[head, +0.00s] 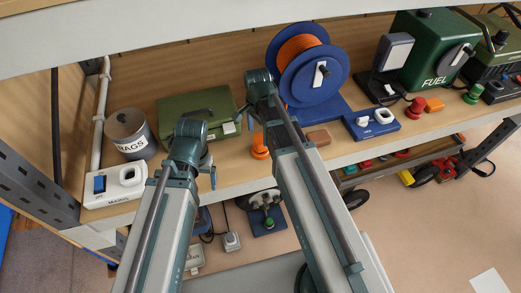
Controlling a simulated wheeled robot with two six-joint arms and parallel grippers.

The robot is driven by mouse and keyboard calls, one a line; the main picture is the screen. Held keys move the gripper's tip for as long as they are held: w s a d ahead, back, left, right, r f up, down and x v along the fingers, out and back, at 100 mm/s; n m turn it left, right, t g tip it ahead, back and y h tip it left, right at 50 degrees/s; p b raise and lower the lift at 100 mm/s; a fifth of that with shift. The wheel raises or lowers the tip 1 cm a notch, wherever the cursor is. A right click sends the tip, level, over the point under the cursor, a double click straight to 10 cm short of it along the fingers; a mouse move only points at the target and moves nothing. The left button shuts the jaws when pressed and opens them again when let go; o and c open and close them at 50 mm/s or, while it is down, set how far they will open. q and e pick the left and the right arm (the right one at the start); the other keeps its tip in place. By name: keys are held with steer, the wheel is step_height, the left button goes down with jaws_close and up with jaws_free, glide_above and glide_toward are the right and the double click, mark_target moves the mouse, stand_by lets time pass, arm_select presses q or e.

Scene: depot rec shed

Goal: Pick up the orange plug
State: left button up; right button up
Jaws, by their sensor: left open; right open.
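The orange plug (259,152) stands on the wooden shelf (225,160), near its front edge, in the middle of the head view. My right gripper (245,118) is open and empty, and appears above and slightly left of the plug in the picture. My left gripper (208,174) is open and empty, left of the plug near the shelf's front edge. Neither gripper is seen touching the plug.
A blue cable reel (330,84) stands behind my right arm. A green box (178,113), a RAGS tin (128,132) and a white switch box (115,186) are left.

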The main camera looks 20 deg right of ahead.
mark_target(260, 139)
steer(key=shift+d+f+b, duration=0.2)
steer(key=shift+f+b, duration=1.1)
steer(key=shift+f, duration=0.05)
steer(key=shift+d+f+b, duration=0.2)
steer(key=shift+f+b, duration=1.1)
arm_select(q)
step_height(260, 139, down, 5)
steer(key=shift+f, duration=0.1)
arm_select(e)
steer(key=shift+r, duration=0.1)
